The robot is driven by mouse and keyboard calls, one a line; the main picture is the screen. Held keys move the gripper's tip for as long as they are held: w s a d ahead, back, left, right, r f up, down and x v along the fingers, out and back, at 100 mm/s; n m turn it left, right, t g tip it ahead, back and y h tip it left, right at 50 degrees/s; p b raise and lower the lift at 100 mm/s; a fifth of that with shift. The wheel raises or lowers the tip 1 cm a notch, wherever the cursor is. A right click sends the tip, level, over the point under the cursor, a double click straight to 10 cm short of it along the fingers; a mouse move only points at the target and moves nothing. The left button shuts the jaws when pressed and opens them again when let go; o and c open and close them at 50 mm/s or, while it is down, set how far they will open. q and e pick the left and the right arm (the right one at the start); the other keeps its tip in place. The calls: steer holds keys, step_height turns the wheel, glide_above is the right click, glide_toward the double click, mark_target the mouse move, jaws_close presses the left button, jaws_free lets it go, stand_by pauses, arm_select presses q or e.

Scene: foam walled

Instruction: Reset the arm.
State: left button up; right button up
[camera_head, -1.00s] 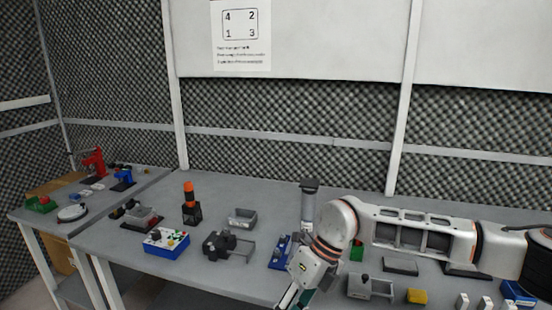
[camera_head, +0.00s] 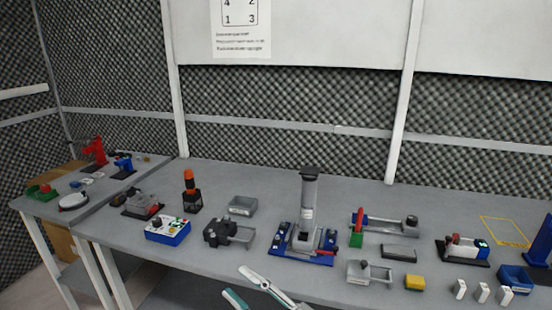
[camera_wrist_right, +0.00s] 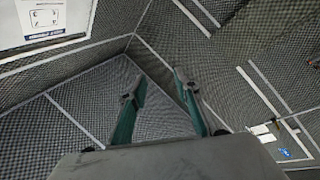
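My right gripper (camera_head: 246,284) shows at the bottom middle of the head view, in front of the table's front edge. Its two teal and grey fingers are spread apart with nothing between them. The right wrist view also shows the open fingers (camera_wrist_right: 160,88), with only foam wall behind them. The rest of my right arm is out of the head view. My left gripper is not in view.
The grey table (camera_head: 345,207) carries a blue-based press-like device (camera_head: 309,205), a blue button box (camera_head: 167,230), a yellow block (camera_head: 414,283) and other fixtures. A side table (camera_head: 100,189) stands at left. Foam walls (camera_head: 290,110) close the back.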

steer(key=d+f+m+t+h, duration=0.4)
steer(key=d+f+m+h, duration=0.75)
steer(key=f, duration=0.55)
steer(key=s+d+f+m+g+h, duration=0.4)
steer(key=s+d+f+m+g, duration=0.1)
steer(key=s+d+f, duration=0.8)
steer(key=shift+s+d+f, duration=0.4)
steer(key=shift+d+f, duration=0.55)
steer(key=shift+d, duration=0.2)
